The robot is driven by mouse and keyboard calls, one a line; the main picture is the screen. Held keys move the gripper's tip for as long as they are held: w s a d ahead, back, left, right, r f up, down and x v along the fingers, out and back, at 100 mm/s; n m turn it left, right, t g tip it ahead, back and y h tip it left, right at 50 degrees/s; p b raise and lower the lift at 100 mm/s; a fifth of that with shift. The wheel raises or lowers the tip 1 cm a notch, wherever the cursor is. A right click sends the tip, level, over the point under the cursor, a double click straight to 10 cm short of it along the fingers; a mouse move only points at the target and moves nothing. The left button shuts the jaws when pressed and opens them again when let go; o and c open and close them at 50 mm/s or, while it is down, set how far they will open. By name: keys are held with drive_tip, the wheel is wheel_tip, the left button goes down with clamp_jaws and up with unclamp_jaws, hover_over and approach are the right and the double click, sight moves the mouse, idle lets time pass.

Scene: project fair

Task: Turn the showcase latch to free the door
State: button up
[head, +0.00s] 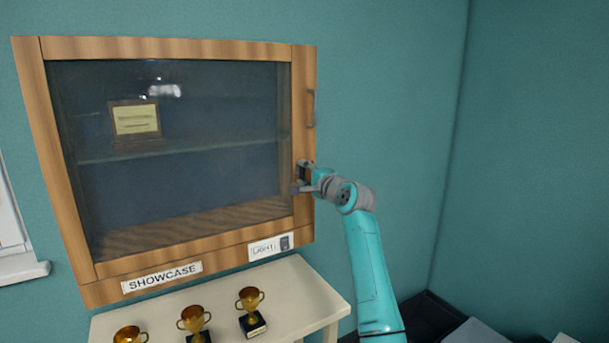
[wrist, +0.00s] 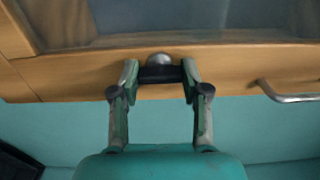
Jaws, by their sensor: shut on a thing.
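The showcase (head: 165,248) is a wood-framed wall cabinet with a glass door (head: 200,185), which sits shut in its frame in the head view. My gripper (head: 303,178) is at the right side of the door frame. In the wrist view my gripper (wrist: 160,75) has its two fingers on either side of a dark bar, the latch (wrist: 160,74), with a round silver knob at its middle. The fingers are shut on the latch. In the head view the gripper mostly hides the latch.
A metal door handle (head: 311,108) is above my gripper on the frame; it also shows in the wrist view (wrist: 290,97). A light switch (head: 284,243) is below. A pale table (head: 290,290) with gold trophies (head: 251,310) stands under the showcase.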

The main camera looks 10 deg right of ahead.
drive_tip(key=o, duration=1.1)
drive_tip(key=shift+o, duration=0.2)
drive_tip(key=shift+s, duration=0.1)
drive_tip(key=v, duration=1.2)
